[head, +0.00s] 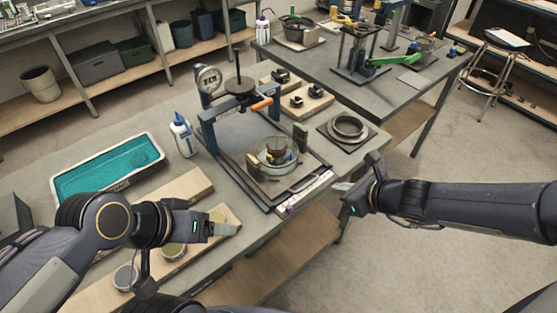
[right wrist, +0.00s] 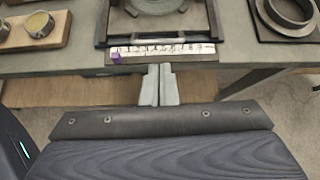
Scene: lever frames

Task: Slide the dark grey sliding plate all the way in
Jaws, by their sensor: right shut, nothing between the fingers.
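The dark grey sliding plate (head: 287,184) lies in the base of a blue-framed lever press (head: 210,118) on the workbench. A white marked strip (right wrist: 165,49) with a purple marker (right wrist: 117,58) runs along the front edge of the base. My right gripper (head: 338,186) is shut and empty, just off the bench front; its fingertips (right wrist: 159,68) point at the strip, apparently short of it. My left gripper (head: 236,229) is over the boards at the lower left; its finger gap is unclear.
A white glue bottle (head: 183,136) and a teal-filled tray (head: 108,168) stand left of the press. Open floor lies right of the bench.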

